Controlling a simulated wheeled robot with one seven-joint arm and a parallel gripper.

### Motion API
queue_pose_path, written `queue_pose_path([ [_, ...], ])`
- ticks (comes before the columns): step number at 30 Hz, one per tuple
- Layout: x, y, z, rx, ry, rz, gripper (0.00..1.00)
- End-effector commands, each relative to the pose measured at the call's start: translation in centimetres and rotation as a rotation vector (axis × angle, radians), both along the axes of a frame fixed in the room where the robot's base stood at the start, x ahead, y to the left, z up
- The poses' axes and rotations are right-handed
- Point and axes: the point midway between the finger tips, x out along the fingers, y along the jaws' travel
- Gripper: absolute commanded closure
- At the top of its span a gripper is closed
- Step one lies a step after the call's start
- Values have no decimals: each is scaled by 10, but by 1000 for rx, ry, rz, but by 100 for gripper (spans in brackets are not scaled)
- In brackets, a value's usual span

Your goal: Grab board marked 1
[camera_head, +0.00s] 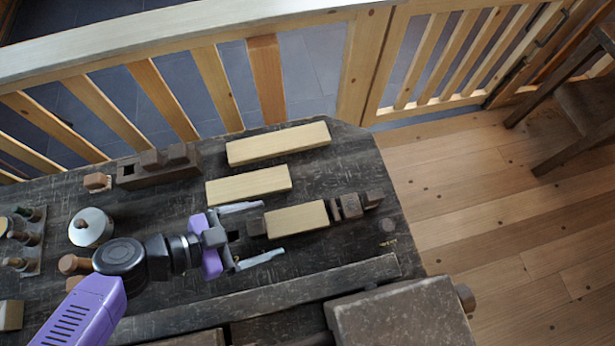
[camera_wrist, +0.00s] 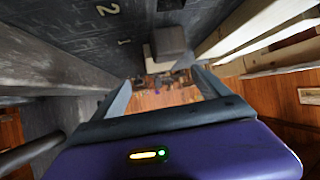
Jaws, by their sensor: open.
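Three pale wooden boards lie on the dark workbench (camera_head: 160,215) in the head view: a long far board (camera_head: 278,143), a middle board (camera_head: 248,185) and a near board (camera_head: 297,220). No number is readable on any board's surface. In the wrist view, pale marks "1" (camera_wrist: 124,42) and "2" (camera_wrist: 108,9) show on a dark surface. My gripper (camera_head: 272,232) is open, its fingers pointing right, at the near board's left end. In the wrist view, a dark block (camera_wrist: 170,40) shows beyond and between the open fingertips (camera_wrist: 165,84), partly covering a pale piece.
Dark blocks (camera_head: 350,205) stand at the near board's right end. A dark wooden piece (camera_head: 158,168) lies at the back left, and a round metal-topped item (camera_head: 91,227) stands left. A wooden railing (camera_head: 265,80) runs behind the bench; open floor (camera_head: 500,200) is right.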

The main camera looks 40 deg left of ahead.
Motion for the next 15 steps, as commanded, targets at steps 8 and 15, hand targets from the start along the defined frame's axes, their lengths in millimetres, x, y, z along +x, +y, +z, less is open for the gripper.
queue_pose_path([
  [8, 22, -12, -13, -2, 0, 1, 14],
  [15, 48, -23, -28, -3, -1, 0, 14],
])
